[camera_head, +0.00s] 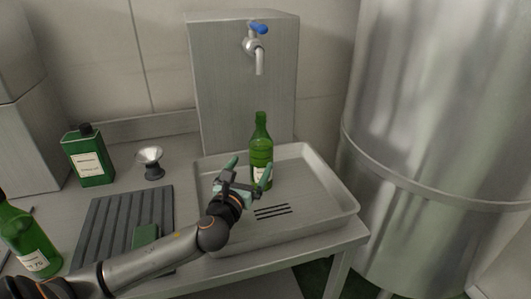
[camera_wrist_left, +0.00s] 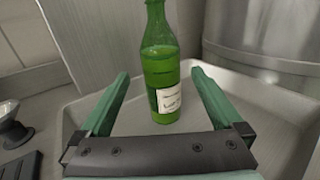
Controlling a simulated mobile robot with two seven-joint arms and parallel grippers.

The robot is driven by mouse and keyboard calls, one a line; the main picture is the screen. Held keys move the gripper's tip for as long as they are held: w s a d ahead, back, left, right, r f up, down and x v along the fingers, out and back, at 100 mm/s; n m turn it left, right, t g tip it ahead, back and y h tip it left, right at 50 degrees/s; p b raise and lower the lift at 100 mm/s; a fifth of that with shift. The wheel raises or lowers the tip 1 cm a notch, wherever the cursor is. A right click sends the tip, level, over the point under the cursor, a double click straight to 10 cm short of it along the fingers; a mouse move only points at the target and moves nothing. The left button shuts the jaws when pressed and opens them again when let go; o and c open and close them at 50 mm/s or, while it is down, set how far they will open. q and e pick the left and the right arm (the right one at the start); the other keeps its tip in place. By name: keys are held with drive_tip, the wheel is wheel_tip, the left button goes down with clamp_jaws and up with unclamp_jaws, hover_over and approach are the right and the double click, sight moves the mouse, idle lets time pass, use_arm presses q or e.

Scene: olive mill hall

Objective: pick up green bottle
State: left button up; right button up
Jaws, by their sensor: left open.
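A green bottle (camera_head: 261,147) with a pale label stands upright in the metal tray (camera_head: 333,205) under the tap. My left gripper (camera_head: 249,171) is open, with its green fingers pointing toward this bottle. In the left wrist view the bottle (camera_wrist_left: 161,75) stands ahead of and between the two open fingers (camera_wrist_left: 160,84), with nothing held. The bottle's top is cut off in that view. A second green bottle (camera_head: 28,243) with a label stands at the left edge of the head view. My right gripper is not in view.
A square green bottle (camera_head: 89,158) and a small funnel (camera_head: 150,162) stand at the back left. A dark ribbed mat (camera_head: 120,222) lies left of the tray. A tap (camera_head: 257,47) projects above the tray. A large metal tank (camera_head: 440,130) stands at the right.

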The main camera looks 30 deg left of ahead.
sight(264, 140)
use_arm(q)
drive_tip(key=x, duration=1.2)
drive_tip(key=shift+r, duration=0.15)
clamp_jaws()
drive_tip(key=shift+r, duration=0.15)
idle(0.7)
